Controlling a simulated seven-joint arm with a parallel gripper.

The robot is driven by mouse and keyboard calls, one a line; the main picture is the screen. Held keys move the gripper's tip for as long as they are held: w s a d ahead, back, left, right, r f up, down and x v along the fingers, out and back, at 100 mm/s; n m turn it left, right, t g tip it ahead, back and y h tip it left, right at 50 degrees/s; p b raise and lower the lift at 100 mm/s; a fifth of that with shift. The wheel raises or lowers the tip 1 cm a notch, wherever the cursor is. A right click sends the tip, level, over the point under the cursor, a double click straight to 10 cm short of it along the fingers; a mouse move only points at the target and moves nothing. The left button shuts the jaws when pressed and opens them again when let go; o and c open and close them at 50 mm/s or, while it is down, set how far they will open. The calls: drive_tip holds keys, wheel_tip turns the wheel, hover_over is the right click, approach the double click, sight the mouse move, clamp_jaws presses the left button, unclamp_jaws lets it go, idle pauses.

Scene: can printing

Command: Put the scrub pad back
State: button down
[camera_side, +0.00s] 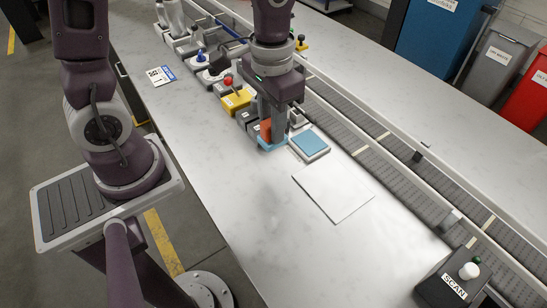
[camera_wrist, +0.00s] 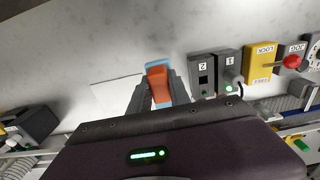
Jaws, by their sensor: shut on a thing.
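The scrub pad has an orange grip and a light blue base; it shows in the side view (camera_side: 266,130) and in the wrist view (camera_wrist: 157,82). My gripper (camera_side: 272,128) points down and is shut on the orange grip, with one finger on each side in the wrist view (camera_wrist: 157,98). The blue base is at or just above the table; I cannot tell whether it touches.
A white sheet (camera_side: 333,190) lies on the table in front of the blue-topped block. A yellow LOCK box (camera_side: 236,101) and grey boxes marked 1 and 2 (camera_wrist: 203,80) stand close by. A conveyor (camera_side: 390,175) runs behind. The front table is clear.

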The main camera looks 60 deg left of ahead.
wheel_tip(320, 180, down, 7)
drive_tip(key=shift+f, duration=0.1)
drive_tip(key=c, duration=1.2)
unclamp_jaws()
drive_tip(key=shift+f, duration=0.1)
wheel_tip(320, 180, up, 13)
drive_tip(key=shift+f, duration=0.2)
drive_tip(key=s+a+r+t, duration=0.3)
drive_tip(key=s+r+t, duration=0.2)
drive_tip(key=s+r, duration=0.3)
drive_tip(key=s, duration=0.3)
drive_tip(key=shift+a+r+t, duration=0.2)
drive_tip(key=shift+a+t, duration=0.1)
drive_tip(key=shift+a, duration=0.1)
drive_tip(key=shift+s, duration=0.1)
